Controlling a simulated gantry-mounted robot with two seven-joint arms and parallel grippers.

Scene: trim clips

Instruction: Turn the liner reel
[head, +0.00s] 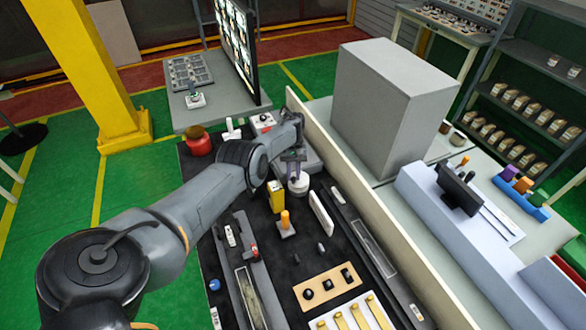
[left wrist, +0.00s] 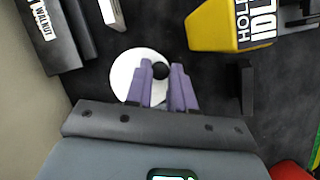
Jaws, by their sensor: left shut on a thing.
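The liner reel is a round white disc (head: 299,184) on the dark bench mat, just below my left gripper (head: 292,166) in the head view. The left wrist view shows the white disc (left wrist: 127,76) from above, partly covered by the fingers. A black round knob (left wrist: 160,70) stands near its right edge. My left gripper (left wrist: 165,84) has purple fingers pointing down at the reel, one on each side of the knob. They are closed on the knob. Where the fingers touch it is partly hidden. My right gripper is not in view.
A yellow block (head: 276,196) stands close in front of the reel, with an orange-handled piece (head: 286,223) nearby. A white upright panel (head: 321,213) is at the right. A red pot (head: 197,142) stands at the back left. A low wall (head: 350,170) edges the bench's right side.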

